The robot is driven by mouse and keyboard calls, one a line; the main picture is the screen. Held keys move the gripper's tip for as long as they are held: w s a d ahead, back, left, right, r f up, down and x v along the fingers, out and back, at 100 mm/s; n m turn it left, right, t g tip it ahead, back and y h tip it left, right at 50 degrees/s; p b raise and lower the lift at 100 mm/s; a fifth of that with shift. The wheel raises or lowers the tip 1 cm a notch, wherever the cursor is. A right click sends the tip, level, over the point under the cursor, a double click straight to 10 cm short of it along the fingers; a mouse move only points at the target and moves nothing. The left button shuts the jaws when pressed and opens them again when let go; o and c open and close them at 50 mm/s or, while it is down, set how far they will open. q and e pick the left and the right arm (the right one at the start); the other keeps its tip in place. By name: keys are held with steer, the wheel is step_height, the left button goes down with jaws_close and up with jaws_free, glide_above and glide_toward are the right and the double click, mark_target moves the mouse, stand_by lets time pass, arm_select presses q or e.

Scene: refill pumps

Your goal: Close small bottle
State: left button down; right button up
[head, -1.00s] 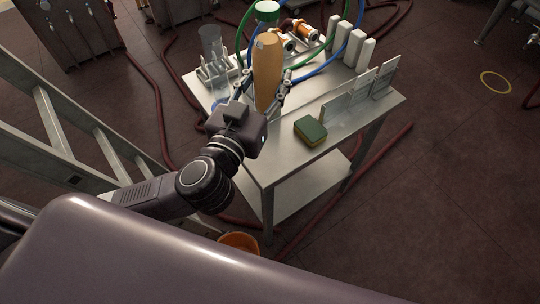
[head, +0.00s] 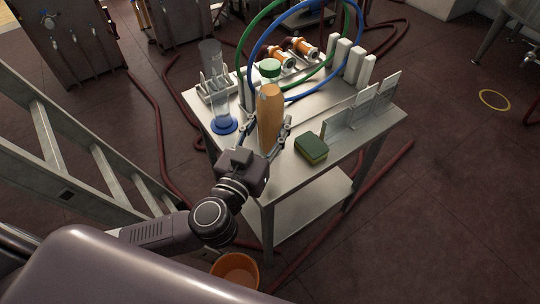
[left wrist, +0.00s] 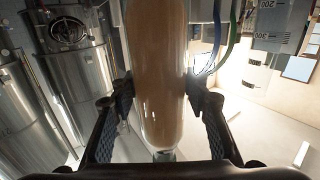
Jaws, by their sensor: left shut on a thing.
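An amber-brown bottle (head: 270,115) stands nearly upright over the near part of the metal table in the head view. A green cap (head: 269,68) with a pale part below it shows right above the bottle's top; I cannot tell if it is seated on it. My left gripper (head: 266,143) is shut around the bottle. In the left wrist view the bottle (left wrist: 157,70) fills the middle, between the two dark fingers, and narrows to a pale end. I cannot tell if its base touches the table. My right gripper is not in view.
A clear cylinder with a blue base (head: 224,125) stands left of the bottle. A green and yellow sponge (head: 311,149) lies to the right. White blocks (head: 352,62) and blue and green hoses (head: 325,90) fill the back. An orange bucket (head: 236,272) is on the floor.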

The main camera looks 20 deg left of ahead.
mark_target(266, 148)
arm_select(q)
step_height(266, 148, down, 5)
steer(key=shift+f+b, duration=0.1)
steer(key=shift+b, duration=0.55)
steer(key=shift+f, duration=0.35)
step_height(266, 148, down, 4)
steer(key=shift+r+b, duration=0.1)
steer(key=shift+b, duration=0.65)
steer(key=shift+f, duration=0.35)
steer(key=c, duration=1.1)
jaws_free()
steer(key=shift+f, duration=0.15)
steer(key=shift+c, duration=0.2)
steer(key=shift+o, duration=0.2)
